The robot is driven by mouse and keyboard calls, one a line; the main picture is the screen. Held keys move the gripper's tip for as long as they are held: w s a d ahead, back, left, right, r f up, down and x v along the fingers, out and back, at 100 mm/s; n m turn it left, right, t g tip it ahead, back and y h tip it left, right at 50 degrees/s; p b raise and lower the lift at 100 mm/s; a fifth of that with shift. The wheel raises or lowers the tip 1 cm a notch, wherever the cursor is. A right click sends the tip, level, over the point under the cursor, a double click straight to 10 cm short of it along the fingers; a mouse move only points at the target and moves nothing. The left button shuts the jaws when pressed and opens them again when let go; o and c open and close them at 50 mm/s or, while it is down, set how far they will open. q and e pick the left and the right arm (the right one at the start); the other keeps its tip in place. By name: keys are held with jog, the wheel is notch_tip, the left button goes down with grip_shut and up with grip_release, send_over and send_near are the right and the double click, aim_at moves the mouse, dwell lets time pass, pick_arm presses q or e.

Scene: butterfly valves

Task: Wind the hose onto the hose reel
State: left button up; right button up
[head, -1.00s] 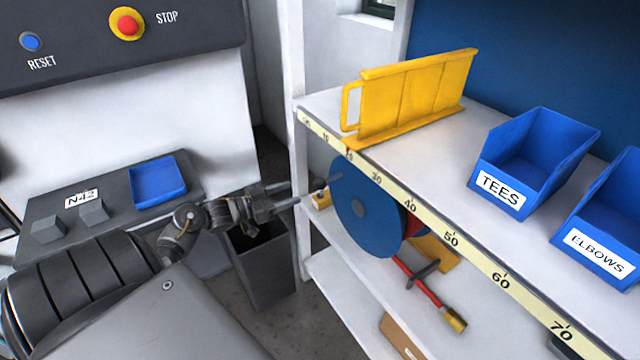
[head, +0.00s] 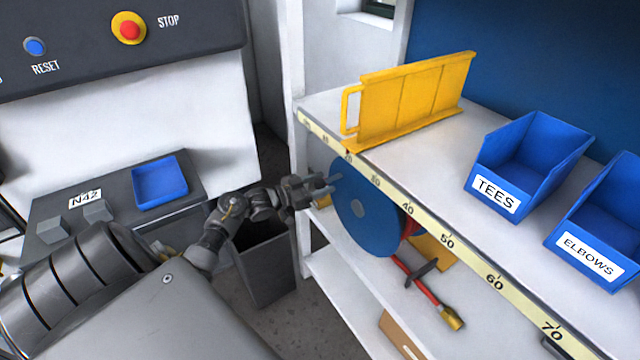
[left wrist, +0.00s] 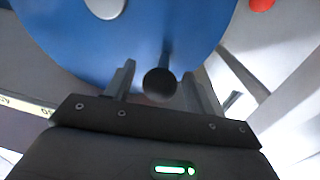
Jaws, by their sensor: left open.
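The hose reel has a round blue side disc (head: 368,210) and sits under the yellow-marked shelf edge. A red hose (head: 412,279) hangs from it and ends in a brass-coloured nozzle (head: 452,319). My left gripper (head: 328,184) is open at the disc's left side. In the left wrist view, a dark round crank knob (left wrist: 160,84) stands out from the blue disc (left wrist: 60,35) between the two open fingers. I cannot tell whether either finger touches it. The right gripper is not in view.
A yellow rack (head: 410,100) and blue bins marked TEES (head: 510,190) and ELBOWS (head: 590,250) stand on the upper shelf. A grey bin (head: 265,265) is on the floor below my left arm. A control panel with a red STOP button (head: 129,29) is at the upper left.

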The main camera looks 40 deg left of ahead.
pick_arm(q)
grip_shut()
jog(key=shift+r, duration=0.1)
